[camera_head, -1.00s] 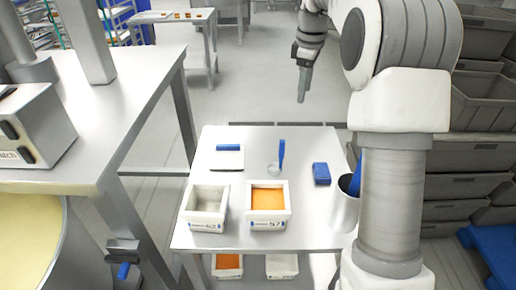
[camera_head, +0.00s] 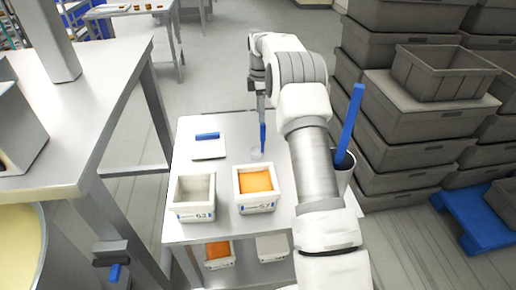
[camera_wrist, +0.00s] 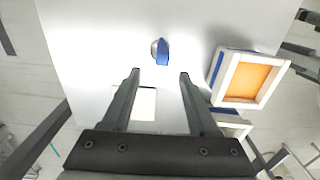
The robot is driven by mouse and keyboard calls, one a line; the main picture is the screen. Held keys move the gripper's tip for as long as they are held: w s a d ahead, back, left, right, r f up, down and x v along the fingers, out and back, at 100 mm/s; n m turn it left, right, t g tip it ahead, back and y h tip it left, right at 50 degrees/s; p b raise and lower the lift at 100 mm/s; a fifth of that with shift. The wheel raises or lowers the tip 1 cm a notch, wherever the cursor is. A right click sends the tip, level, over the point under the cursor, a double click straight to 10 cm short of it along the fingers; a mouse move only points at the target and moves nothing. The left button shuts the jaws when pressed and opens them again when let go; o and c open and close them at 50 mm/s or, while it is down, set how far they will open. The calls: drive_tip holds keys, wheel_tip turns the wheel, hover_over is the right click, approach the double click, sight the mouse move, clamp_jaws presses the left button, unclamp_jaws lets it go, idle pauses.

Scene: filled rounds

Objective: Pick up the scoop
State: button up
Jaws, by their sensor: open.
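The scoop has a clear bowl (camera_head: 257,154) and an upright blue handle (camera_head: 262,138); it stands on the steel table (camera_head: 185,231). My gripper (camera_head: 262,97) is open and points down just above the top of the handle. In the wrist view the scoop (camera_wrist: 162,52) lies a little ahead of my open fingertips (camera_wrist: 160,72), between their lines, with its blue handle rising toward the camera. Nothing is between the fingers. No contact with the scoop shows.
A white-rimmed bin with orange filling (camera_head: 256,207) stands in front of the scoop, a pale bin (camera_head: 195,213) left of it. A metal canister (camera_head: 342,178) holding a tall blue tool (camera_head: 351,115) stands right.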

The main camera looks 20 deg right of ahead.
sight(261, 141)
wheel_tip(261, 141, down, 10)
drive_tip(key=shift+s+d+f, duration=0.1)
drive_tip(key=shift+s+f, duration=0.05)
clamp_jaws()
idle(0.6)
idle(1.1)
